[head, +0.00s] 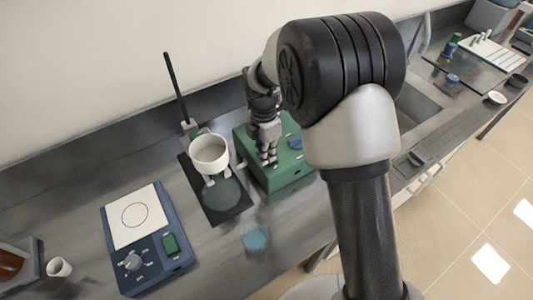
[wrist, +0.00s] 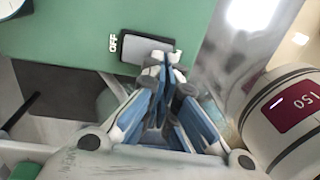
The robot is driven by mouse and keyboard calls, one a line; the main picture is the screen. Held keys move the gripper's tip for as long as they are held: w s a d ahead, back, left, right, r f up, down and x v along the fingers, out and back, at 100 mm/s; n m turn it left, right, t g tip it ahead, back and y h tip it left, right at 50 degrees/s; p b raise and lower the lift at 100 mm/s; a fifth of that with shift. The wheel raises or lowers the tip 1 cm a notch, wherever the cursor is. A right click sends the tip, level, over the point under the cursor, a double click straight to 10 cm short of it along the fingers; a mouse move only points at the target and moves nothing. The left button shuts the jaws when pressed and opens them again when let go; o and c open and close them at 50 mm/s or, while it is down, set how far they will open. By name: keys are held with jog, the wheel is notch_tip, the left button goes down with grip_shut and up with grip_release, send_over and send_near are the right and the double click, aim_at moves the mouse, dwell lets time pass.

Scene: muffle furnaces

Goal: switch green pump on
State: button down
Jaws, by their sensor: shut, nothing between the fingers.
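The green pump (head: 292,172) is a green box on the bench, just right of the stand with the white bowl. In the wrist view its green face (wrist: 70,30) fills the upper left. A grey switch (wrist: 146,48) sits on that face, with the word OFF printed at its left end. My gripper (wrist: 163,62) is shut and empty, with its fingertips over the lower right part of the switch. I cannot tell whether they touch it. In the head view my gripper (head: 270,160) points down at the pump's near left part, and my arm hides the pump's right side.
A stand with a dark base (head: 227,213) and a white bowl (head: 209,152) is close left of the pump. A blue hotplate (head: 145,240) with a white top lies further left. A small blue round item (head: 254,239) is in front. A sink (head: 415,105) is at right.

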jog(key=shift+s+d+f+b, duration=0.1)
jog(key=shift+s+f+b, duration=0.1)
jog(key=shift+f+b, duration=0.25)
jog(key=shift+r+p, duration=0.25)
jog(key=shift+p, duration=0.05)
jog(key=shift+w, duration=0.1)
jog(key=shift+w+a+r+p, duration=0.25)
jog(key=shift+w+a+p, duration=0.25)
jog(key=shift+w, duration=0.1)
jog(key=shift+r, duration=0.3)
notch_tip(320, 180, up, 13)
jog(key=s+d+p, duration=0.1)
jog(key=p, duration=0.4)
jog(key=shift+s+r, duration=0.15)
jog(key=shift+s, duration=0.15)
jog(key=shift+d, duration=0.1)
